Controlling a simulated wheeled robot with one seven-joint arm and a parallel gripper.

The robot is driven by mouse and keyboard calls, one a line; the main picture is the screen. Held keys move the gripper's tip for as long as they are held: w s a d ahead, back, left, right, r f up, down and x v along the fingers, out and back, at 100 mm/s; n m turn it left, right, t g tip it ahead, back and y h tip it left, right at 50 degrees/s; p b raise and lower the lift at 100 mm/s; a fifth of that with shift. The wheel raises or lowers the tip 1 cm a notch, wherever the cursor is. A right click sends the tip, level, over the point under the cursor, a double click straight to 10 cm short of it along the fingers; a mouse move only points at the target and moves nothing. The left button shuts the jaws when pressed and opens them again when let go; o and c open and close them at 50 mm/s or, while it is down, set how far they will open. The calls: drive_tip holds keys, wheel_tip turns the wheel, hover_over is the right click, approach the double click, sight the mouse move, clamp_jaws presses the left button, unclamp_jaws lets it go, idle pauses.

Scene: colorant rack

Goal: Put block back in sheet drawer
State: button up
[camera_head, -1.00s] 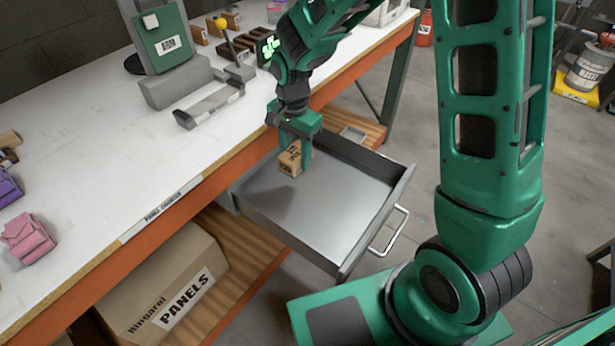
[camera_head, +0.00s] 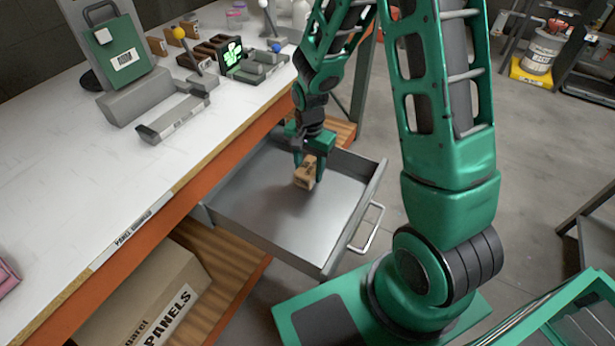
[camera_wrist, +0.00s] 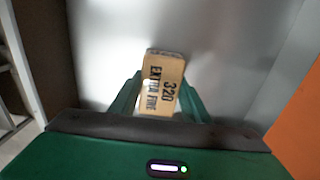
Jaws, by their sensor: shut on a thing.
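The block (camera_head: 306,173) is a small tan box with dark print. In the wrist view the block (camera_wrist: 162,84) reads "320 EXTRA FINE". My gripper (camera_head: 312,163) is shut on it, with a green finger on each side. The sheet drawer (camera_head: 277,231) is a grey metal tray, pulled out from under the bench, with a handle (camera_head: 367,228) at its front. The block is over the back part of the drawer, within its walls. I cannot tell whether it touches the drawer floor. The drawer floor also fills the wrist view (camera_wrist: 225,50).
The white bench top (camera_head: 80,165) with an orange edge is to the left and holds a green device (camera_head: 110,50) and several small racks. A cardboard box marked PANELS (camera_head: 150,295) sits on the shelf below. The rest of the drawer floor is clear.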

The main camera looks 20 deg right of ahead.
sight(309, 167)
drive_tip(key=shift+f, duration=1.7)
drive_tip(key=o, duration=1)
drive_tip(key=shift+f, duration=0.1)
wheel_tip(309, 167, up, 12)
drive_tip(key=shift+f, duration=0.25)
drive_tip(key=shift+s+d+r, duration=0.1)
drive_tip(key=shift+r, duration=0.35)
drive_tip(key=s+d+r+n, duration=0.1)
drive_tip(key=s+d+r, duration=0.3)
drive_tip(key=s, duration=0.4)
drive_tip(key=s+d+r+n, duration=0.2)
drive_tip(key=s+d+r, duration=0.3)
drive_tip(key=s, duration=0.4)
drive_tip(key=s+d+r+n, duration=0.1)
drive_tip(key=s+d+r, duration=0.3)
drive_tip(key=s, duration=0.4)
drive_tip(key=shift+s+d+r, duration=0.3)
drive_tip(key=shift+d+r, duration=0.1)
drive_tip(key=shift+r, duration=0.05)
